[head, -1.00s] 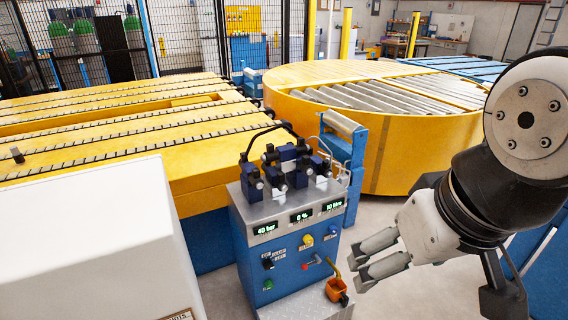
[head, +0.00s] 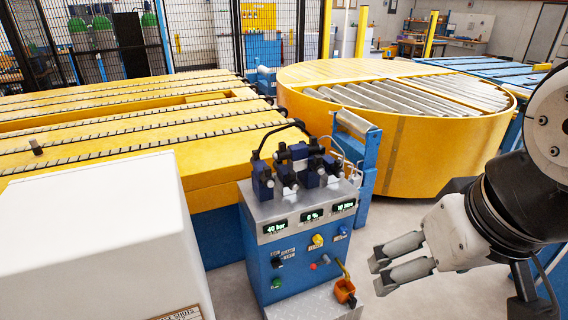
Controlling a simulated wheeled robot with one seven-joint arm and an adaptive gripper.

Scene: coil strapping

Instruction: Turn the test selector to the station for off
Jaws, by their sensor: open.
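A blue control console (head: 298,274) with a grey top stands in the middle of the head view. Its front carries a black knob (head: 277,262) with small labels beside it, a yellow knob (head: 317,240), a blue knob (head: 342,231), a red-tipped lever (head: 316,265) and a green button (head: 276,283). The labels are too small to read, so I cannot tell which control is the test selector or where it points. My gripper (head: 378,268) is open and empty, to the right of the console and apart from it, fingers pointing left.
Lit displays (head: 310,217) and dark valves with hoses (head: 297,165) sit atop the console. An orange pedal-like part (head: 345,291) is at its lower right. A white cabinet (head: 95,240) fills the lower left. A yellow conveyor (head: 215,175) and round turntable (head: 420,150) stand behind.

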